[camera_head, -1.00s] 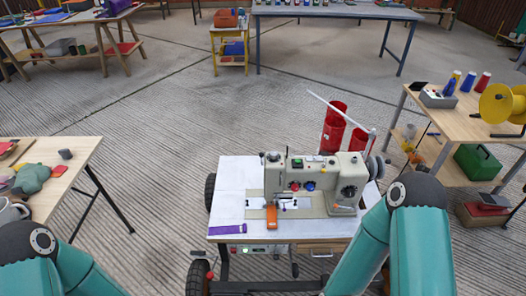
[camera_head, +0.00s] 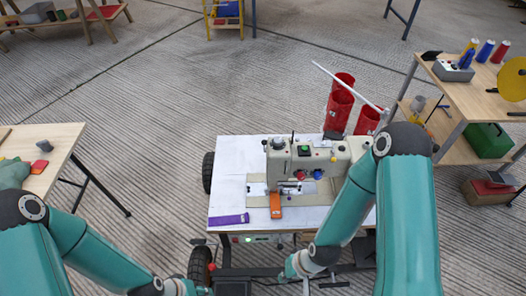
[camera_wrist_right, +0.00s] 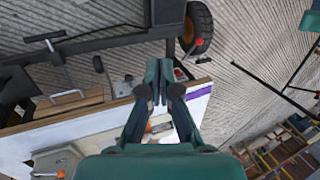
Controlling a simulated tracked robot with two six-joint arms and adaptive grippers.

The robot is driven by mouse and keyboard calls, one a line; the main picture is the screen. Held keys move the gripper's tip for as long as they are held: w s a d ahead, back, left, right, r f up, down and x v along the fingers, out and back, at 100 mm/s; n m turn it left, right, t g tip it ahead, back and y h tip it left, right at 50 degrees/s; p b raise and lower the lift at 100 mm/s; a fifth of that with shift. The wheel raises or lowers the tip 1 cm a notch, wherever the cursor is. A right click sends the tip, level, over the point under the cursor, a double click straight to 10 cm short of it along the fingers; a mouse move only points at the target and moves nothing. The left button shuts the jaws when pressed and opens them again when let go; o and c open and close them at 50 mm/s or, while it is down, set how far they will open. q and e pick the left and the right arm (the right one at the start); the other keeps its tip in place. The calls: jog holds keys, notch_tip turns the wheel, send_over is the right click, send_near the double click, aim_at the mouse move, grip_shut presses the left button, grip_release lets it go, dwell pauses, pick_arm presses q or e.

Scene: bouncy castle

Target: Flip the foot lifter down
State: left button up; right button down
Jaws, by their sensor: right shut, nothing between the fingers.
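The sewing machine (camera_head: 310,160), cream with red and blue knobs, stands on a white-topped table (camera_head: 232,165). Its needle area sits above an orange piece (camera_head: 275,205). The foot lifter is too small to make out and may be hidden by the head. My right gripper (camera_head: 288,270) is low in front of the table's front edge, apart from the machine. In the right wrist view my right gripper (camera_wrist_right: 158,72) has its fingers together and empty, over the table edge. My left gripper (camera_head: 180,288) is at the bottom edge of the head view, its fingers unclear.
A purple strip (camera_head: 229,219) lies on the tabletop's front left. Red cylinders (camera_head: 340,105) stand behind the machine, with a thin white rod (camera_head: 345,85) above. A wooden table (camera_head: 55,145) is at left and a shelf bench (camera_head: 455,100) at right.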

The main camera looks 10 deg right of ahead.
jog(key=w+f+n+t+h+b, duration=0.25)
jog(key=w+n+t+b, duration=0.3)
jog(key=w+b, duration=0.5)
jog(key=w+f+n+t+h+b, duration=0.1)
jog(key=w+f+n+t+b, duration=0.45)
jog(key=w, duration=0.85)
notch_tip(320, 180, up, 12)
jog(key=w+a+n+t+h+b, duration=0.1)
jog(key=n+t+h+b, duration=0.3)
jog(key=b, duration=1.1)
jog(key=w+t+h, duration=0.1)
jog(key=t+h, duration=0.2)
jog(key=t, duration=0.3)
jog(key=shift+a+f+n+b, duration=0.15)
jog(key=shift+a+n+b, duration=0.1)
jog(key=shift+n+b, duration=0.15)
jog(key=shift+w+h, duration=0.1)
jog(key=shift+h, duration=0.15)
